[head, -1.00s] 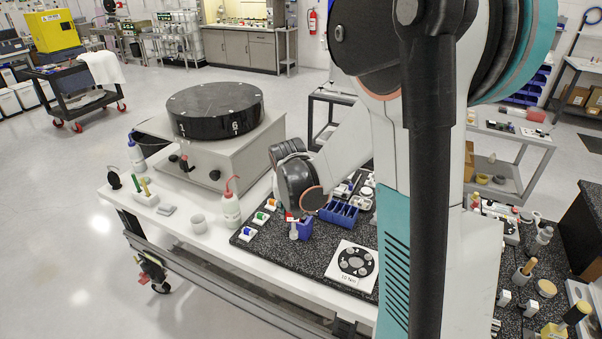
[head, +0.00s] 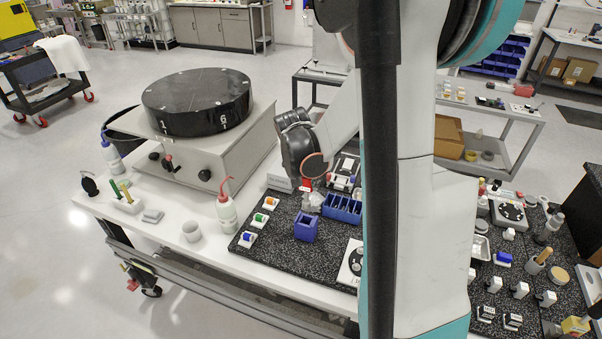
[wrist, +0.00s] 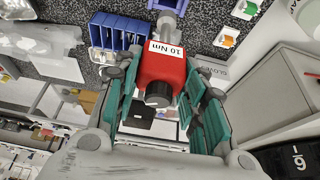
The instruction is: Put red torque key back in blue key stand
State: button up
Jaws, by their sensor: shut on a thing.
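The red torque key (wrist: 163,70), labelled 10 Nm, is between the teal-padded fingers of my gripper (wrist: 165,108) in the wrist view. Its dark knob faces the camera and its metal end points toward the mat. In the head view only a small red part of the key (head: 306,184) shows under my wrist; the fingers are mostly hidden. The blue key stand (head: 305,228) stands on the speckled mat, in front of and below the key in the picture, apart from it. A blue part of the stand (wrist: 169,5) shows at the top edge of the wrist view.
A blue compartment bin (head: 342,208) stands just right of the stand. Small holders with coloured pieces (head: 260,218) line the mat's left edge. A round-holed plate (head: 354,262) lies at right.

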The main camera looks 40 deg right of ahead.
aim_at(307, 190)
jog(key=shift+s+r, duration=0.1)
dwell(0.3)
jog(key=shift+a+f+b, duration=0.1)
jog(key=shift+f+b, duration=0.45)
jog(key=shift+b, duration=0.15)
notch_tip(307, 190, down, 4)
jog(key=b, duration=0.4)
jog(key=shift+f, duration=0.15)
jog(key=shift+b, duration=0.4)
dwell(0.9)
